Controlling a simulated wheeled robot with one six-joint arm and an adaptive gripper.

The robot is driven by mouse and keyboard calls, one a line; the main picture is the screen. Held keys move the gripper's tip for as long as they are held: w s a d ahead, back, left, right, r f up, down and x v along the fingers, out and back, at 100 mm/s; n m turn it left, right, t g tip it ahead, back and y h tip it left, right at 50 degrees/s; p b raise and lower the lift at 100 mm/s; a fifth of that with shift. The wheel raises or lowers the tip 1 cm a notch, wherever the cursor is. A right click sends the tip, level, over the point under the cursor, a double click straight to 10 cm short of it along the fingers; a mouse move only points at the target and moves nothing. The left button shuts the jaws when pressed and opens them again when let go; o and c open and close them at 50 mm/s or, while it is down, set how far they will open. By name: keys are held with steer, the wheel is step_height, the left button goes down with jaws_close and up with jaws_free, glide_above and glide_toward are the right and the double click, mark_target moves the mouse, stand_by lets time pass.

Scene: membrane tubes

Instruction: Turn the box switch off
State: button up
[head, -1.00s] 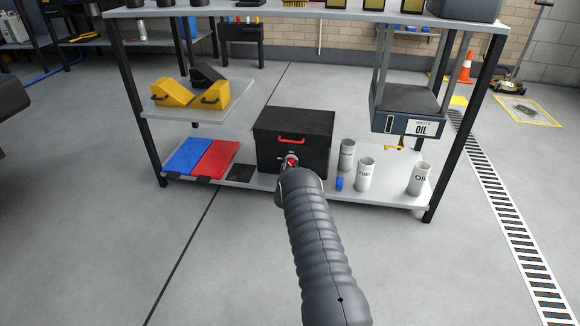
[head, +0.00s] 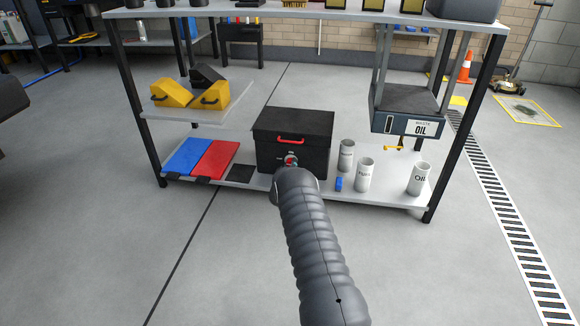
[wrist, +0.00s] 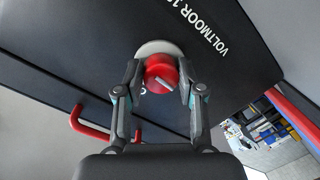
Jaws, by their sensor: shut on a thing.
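The black box (head: 292,125) stands on the lower shelf, with a red handle (head: 291,140) on its front. Its switch is a round red knob (wrist: 160,73) with a white mark on a pale round plate (wrist: 160,48). My gripper (wrist: 158,88) is shut on the red knob, one finger on each side. In the wrist view the box front, with "VOLTMOOR" lettering, looks strongly tilted, and the red handle (wrist: 88,125) shows at lower left. In the head view my arm covers the box's lower front and most of the gripper.
White cans (head: 365,174) and a small blue item (head: 339,184) stand right of the box. Blue (head: 188,155) and red (head: 214,160) flat pieces lie left. The shelf post (head: 465,125) and the waste oil unit (head: 405,112) are at right. The floor in front is clear.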

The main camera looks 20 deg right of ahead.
steer(key=shift+n, duration=0.4)
steer(key=o, duration=1.1)
steer(key=shift+o, duration=0.2)
steer(key=shift+a, duration=0.1)
steer(key=v, duration=1.2)
